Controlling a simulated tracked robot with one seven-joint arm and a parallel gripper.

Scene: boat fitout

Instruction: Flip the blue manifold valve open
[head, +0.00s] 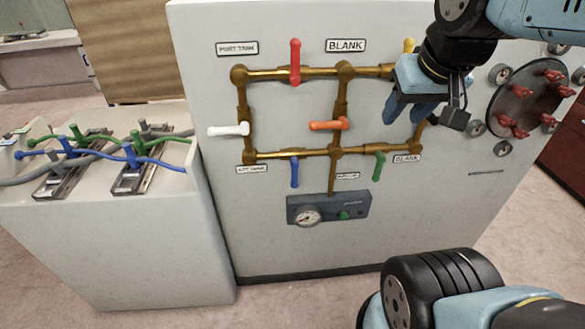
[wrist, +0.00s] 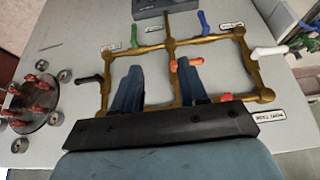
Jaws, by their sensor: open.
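The blue valve handle (head: 294,172) hangs straight down from the lower brass pipe of the manifold (head: 292,154), crosswise to that pipe, left of the centre post. In the wrist view, where the panel appears upside down, the blue handle (wrist: 203,19) points up near the top. My gripper (head: 407,110) is in front of the right part of the manifold, up and right of the blue handle and well apart from it. Its two blue fingers are spread with nothing between them; they also show in the wrist view (wrist: 158,66). My gripper hides part of the right-hand pipes.
Other handles stick out nearby: red (head: 295,62), white (head: 229,129), orange (head: 329,125), green (head: 379,165) and a partly hidden yellow one (head: 409,46). A gauge box (head: 354,205) sits below. A round plate with red knobs (head: 525,98) is at right.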

